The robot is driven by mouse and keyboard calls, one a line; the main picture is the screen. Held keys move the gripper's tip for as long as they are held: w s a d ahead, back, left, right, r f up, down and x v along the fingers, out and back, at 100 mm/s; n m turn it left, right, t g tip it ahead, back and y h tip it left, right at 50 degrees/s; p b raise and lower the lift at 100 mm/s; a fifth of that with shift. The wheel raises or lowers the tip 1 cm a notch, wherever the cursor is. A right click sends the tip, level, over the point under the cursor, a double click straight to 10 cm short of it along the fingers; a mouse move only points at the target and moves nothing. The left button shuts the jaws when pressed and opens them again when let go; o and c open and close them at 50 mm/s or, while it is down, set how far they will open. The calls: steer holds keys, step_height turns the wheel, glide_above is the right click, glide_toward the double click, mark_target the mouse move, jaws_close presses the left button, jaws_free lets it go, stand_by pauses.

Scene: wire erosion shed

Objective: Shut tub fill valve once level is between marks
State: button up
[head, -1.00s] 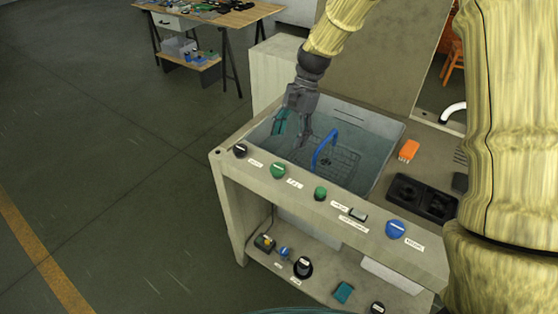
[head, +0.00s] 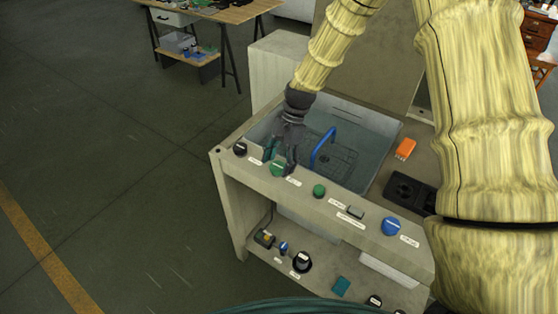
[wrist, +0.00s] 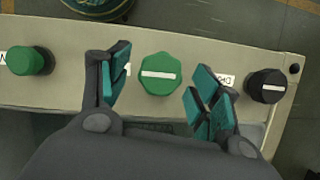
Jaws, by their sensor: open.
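A grey tub (head: 375,135) is set into the bench, with water inside and a blue-handled basket (head: 323,147) in it. A row of labelled knobs lies along the bench's front edge. My gripper (head: 280,166) is open at the larger green knob (head: 277,169). In the wrist view the fingers of my gripper (wrist: 160,88) stand on either side of this green knob (wrist: 160,75), apart from it. Its white line lies across the picture. The labels are too small or covered to read, so I cannot tell which knob is the fill valve. Level marks are not readable.
A black knob (wrist: 267,86) and a smaller green knob (wrist: 28,61) flank the larger one. A blue knob (head: 391,226) sits farther right. An orange block (head: 405,149) and a black tray (head: 408,192) lie on the bench top. The lower shelf holds several small items.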

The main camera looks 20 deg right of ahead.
steer(key=c, duration=1)
steer(key=shift+c, duration=0.2)
steer(key=shift+n, duration=0.3)
steer(key=shift+w+a+n+g+h+p, duration=0.1)
steer(key=shift+n+g+h+p, duration=0.3)
steer(key=shift+n, duration=0.85)
steer(key=shift+w+a+n+g+h+p, duration=0.1)
steer(key=shift+n+g+h+p, duration=0.25)
steer(key=shift+n, duration=0.9)
steer(key=o, duration=1)
steer(key=shift+o, duration=0.2)
